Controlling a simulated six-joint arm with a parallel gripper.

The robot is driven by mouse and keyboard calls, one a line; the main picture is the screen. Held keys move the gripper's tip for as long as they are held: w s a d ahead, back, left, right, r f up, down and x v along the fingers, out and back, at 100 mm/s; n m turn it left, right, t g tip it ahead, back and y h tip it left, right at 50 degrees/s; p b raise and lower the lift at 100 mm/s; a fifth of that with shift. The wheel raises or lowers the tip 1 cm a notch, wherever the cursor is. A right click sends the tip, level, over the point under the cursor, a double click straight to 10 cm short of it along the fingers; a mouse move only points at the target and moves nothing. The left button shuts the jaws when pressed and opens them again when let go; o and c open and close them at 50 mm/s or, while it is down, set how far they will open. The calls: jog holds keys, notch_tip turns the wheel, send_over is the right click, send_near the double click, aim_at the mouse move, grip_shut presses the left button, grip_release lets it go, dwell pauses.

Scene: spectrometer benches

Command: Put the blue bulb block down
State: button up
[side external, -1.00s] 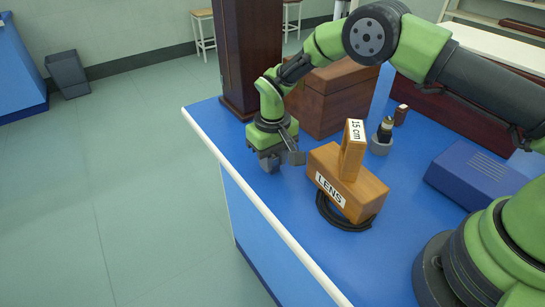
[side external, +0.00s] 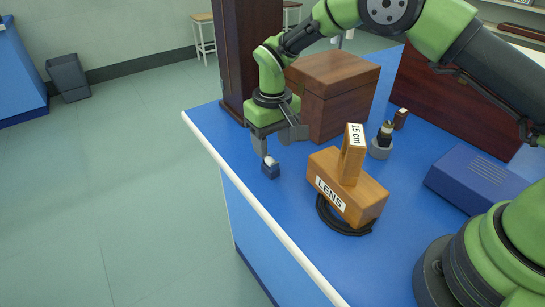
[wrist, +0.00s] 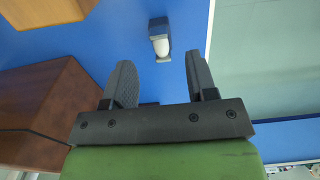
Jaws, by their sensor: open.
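The blue bulb block (side external: 270,170) is a small dark-blue block with a white bulb on top. It stands on the blue bench top near the bench's front-left edge. In the wrist view the bulb block (wrist: 159,38) lies beyond the fingertips, between their lines and apart from both fingers. My gripper (side external: 281,148) is open and empty, just above and behind the block in the side view. In the wrist view my gripper (wrist: 158,70) shows its two fingers spread with blue bench between them.
A wooden LENS block (side external: 348,187) with a 15 cm label stands right of the bulb block, over a black cable coil. A brown wooden box (side external: 335,85) stands behind. A small lamp (side external: 383,140) and a blue case (side external: 475,175) are to the right. The bench edge (side external: 243,190) is close on the left.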

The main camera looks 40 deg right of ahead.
notch_tip(320, 180, up, 6)
notch_tip(320, 180, up, 10)
jog(key=m+t, duration=0.1)
jog(key=t, duration=0.1)
send_over(272, 160)
jog(key=s+d, duration=0.2)
jog(key=s, duration=0.2)
jog(key=s+d+r+t+y, duration=0.1)
jog(key=s+d+r, duration=0.1)
jog(key=s+r, duration=0.35)
jog(key=s+d+r+m+t, duration=0.1)
jog(key=s+t, duration=0.1)
jog(key=s, duration=0.6)
jog(key=s+d+r+m+t+y, duration=0.1)
jog(key=s+m+t, duration=0.1)
jog(key=s, duration=0.6)
jog(key=shift+s+d+r, duration=0.15)
jog(key=shift+s+d, duration=0.15)
jog(key=shift+d, duration=0.1)
